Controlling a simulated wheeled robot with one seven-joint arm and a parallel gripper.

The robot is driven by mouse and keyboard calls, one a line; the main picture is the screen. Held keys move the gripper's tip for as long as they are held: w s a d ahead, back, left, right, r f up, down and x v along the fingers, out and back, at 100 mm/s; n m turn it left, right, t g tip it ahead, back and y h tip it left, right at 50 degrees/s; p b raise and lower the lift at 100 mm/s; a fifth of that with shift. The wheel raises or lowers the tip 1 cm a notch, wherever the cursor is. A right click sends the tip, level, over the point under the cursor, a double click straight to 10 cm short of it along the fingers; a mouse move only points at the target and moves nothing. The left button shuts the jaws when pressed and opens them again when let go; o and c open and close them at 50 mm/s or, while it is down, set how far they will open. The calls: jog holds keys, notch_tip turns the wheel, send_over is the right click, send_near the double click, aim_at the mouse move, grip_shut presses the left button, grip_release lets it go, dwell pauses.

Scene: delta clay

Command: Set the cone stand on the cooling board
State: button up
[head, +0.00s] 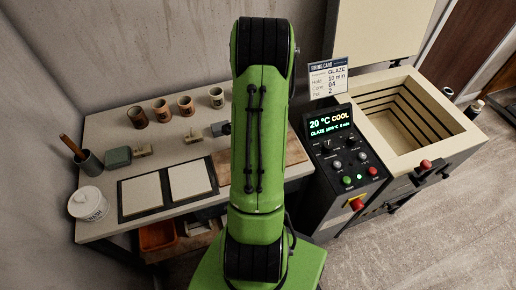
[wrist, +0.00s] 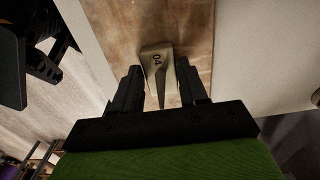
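The cone stand (wrist: 157,60) is a small beige block marked "04" with a narrow spike. It shows in the wrist view between the two black fingers of my gripper (wrist: 162,82), which appear to press on both its sides. Below it is a brown wooden board, which I take as the cooling board (wrist: 180,18). Whether the stand touches the board or is just above it I cannot tell.
Two similar beige stands (head: 142,151) (head: 193,137) stand on the worktable (head: 110,121). Several small cups (head: 161,110) line its back. Two pale tiles (head: 141,193) (head: 189,181) lie in front. A control box (head: 343,150) and an open kiln (head: 407,118) stand right of the table.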

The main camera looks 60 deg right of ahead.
jog(key=o, duration=0.3)
notch_tip(320, 180, up, 12)
jog(key=p, duration=0.3)
jog(key=shift+r, duration=0.25)
jog(key=shift+w+a, duration=0.1)
